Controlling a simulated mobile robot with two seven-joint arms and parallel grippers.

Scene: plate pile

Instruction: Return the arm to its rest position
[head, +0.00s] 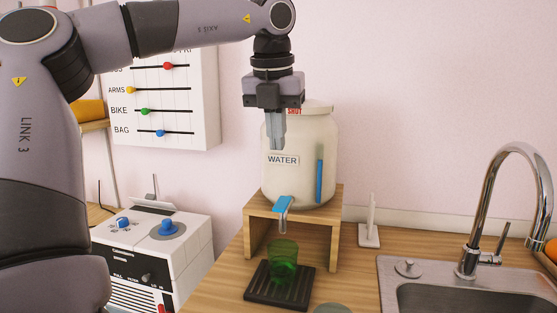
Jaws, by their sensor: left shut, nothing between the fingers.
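My left gripper (277,133) is shut and empty, pointing down from my left arm, which comes in from the upper left. In the picture it overlaps the upper left part of a cream water dispenser (303,178); I cannot tell whether it touches it. My right gripper is not in view.
The dispenser stands on a wooden riser (336,219), its blue tap (282,205) above a green cup (284,258) on a dark drip tray (264,293). A sink (398,294) with a tall faucet (483,206) is at right. A white appliance (160,245) and a slider board (196,118) are at left.

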